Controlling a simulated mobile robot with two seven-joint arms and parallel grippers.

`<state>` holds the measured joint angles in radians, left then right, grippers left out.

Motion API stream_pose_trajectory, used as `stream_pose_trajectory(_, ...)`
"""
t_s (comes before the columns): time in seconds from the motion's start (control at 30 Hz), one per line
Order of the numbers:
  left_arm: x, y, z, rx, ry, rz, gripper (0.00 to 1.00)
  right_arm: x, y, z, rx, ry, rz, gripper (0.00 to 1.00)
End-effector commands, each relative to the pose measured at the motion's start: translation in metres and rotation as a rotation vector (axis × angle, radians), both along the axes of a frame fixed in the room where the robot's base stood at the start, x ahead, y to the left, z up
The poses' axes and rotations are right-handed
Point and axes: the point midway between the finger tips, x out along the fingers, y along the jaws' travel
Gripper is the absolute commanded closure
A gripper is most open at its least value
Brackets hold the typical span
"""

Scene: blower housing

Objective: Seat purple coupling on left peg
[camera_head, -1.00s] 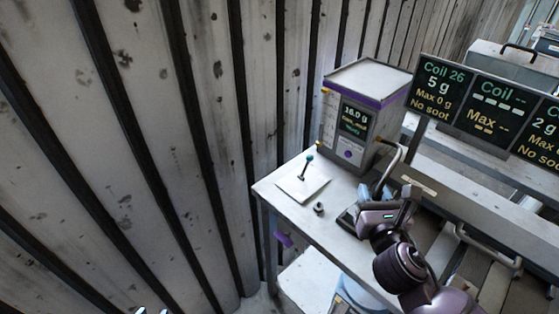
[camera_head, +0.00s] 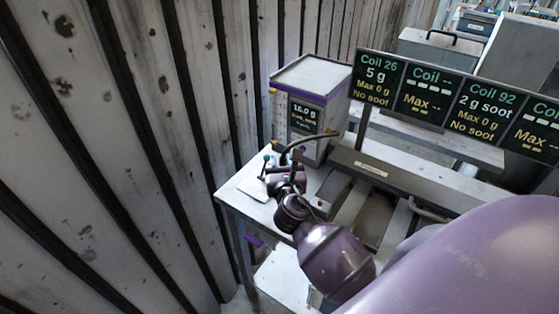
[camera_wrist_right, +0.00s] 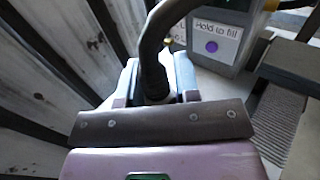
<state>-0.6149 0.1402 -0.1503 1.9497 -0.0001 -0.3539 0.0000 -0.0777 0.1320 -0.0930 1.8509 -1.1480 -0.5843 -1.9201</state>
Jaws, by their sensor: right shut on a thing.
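My right gripper (camera_head: 277,173) is over the white table, close to the upright peg (camera_head: 266,162) with a teal top on a white plate (camera_head: 252,191). In the right wrist view my right gripper (camera_wrist_right: 158,82) is shut on the end of a dark hose (camera_wrist_right: 152,50). The hose (camera_head: 310,138) arches back toward the purple-trimmed dispenser. No purple shows on the held end, so I cannot tell the coupling's colour; its lower part is hidden by the gripper. A small purple piece (camera_head: 254,241) sits below the table's front edge. My left gripper is out of view.
The grey dispenser (camera_head: 327,92) with a small screen stands behind my right gripper. Dark display panels (camera_head: 425,96) and a long metal beam are to the right. A ribbed metal wall (camera_head: 140,150) runs along the left. The table's left front corner is bare.

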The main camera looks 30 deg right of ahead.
Motion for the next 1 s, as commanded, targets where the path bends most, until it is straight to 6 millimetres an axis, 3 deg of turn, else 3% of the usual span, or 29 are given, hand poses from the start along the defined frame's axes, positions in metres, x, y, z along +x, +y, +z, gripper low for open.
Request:
stream_pose_trajectory(0.53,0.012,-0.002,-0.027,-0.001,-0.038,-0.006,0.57,0.000,0.001,-0.041,0.000,-0.001,0.002,1.00)
stream_pose_trajectory(1.0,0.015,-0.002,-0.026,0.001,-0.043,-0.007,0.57,0.000,0.001,-0.042,0.000,-0.001,0.003,1.00)
